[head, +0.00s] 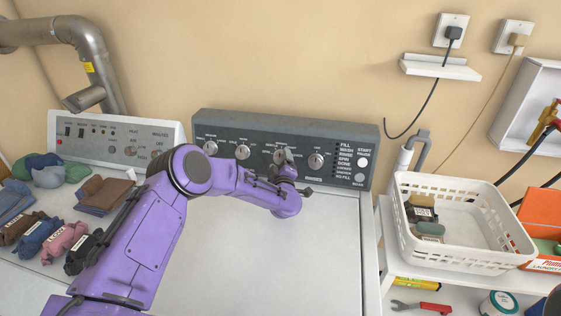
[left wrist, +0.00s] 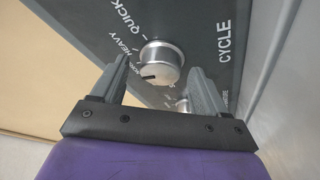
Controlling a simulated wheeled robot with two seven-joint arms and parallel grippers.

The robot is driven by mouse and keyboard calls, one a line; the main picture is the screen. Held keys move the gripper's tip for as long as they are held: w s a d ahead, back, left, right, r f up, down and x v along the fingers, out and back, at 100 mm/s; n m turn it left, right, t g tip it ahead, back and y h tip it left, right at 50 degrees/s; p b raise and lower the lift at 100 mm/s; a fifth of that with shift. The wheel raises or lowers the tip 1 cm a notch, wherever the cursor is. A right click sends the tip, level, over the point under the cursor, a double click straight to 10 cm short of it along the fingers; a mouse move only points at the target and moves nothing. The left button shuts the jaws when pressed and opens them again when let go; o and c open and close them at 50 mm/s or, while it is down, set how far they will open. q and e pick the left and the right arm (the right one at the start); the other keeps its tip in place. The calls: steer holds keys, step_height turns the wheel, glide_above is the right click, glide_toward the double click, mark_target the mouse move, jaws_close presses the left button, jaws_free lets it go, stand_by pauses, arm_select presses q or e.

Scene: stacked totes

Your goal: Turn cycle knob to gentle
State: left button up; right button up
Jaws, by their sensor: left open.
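The cycle knob (left wrist: 162,62) is a round silver knob on the dark grey washer panel (left wrist: 205,25). In the left wrist view, CYCLE is printed to its right, and QUICK, HEAVY and a partly hidden label are to its left. Its dark pointer mark faces lower left, near the partly hidden label. No gentle label is readable. In the head view the knob is mostly hidden by my left gripper (head: 284,158), which is at the panel. The gripper is open, with one finger on each side of the knob; contact cannot be told. My right gripper is out of view.
Other silver knobs (head: 316,160) sit along the panel, close to my gripper. The white lid (head: 250,240) in front is clear. A white basket (head: 485,245) stands at right. Folded clothes (head: 65,235) lie at left, near my left arm.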

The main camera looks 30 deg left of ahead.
arm_select(q)
steer(key=shift+s, duration=0.1)
steer(key=c, duration=1.1)
steer(key=shift+o, duration=0.2)
steer(key=n+g+b, duration=0.1)
steer(key=n+b, duration=0.2)
steer(key=shift+f, duration=0.1)
steer(key=n+g+b, duration=0.1)
steer(key=n+b, duration=0.1)
steer(key=n, duration=0.1)
steer(key=shift+d, duration=0.1)
steer(key=shift+r+n+g+b, duration=0.3)
steer(key=shift+n+g+b, duration=0.3)
steer(key=shift+n, duration=0.7)
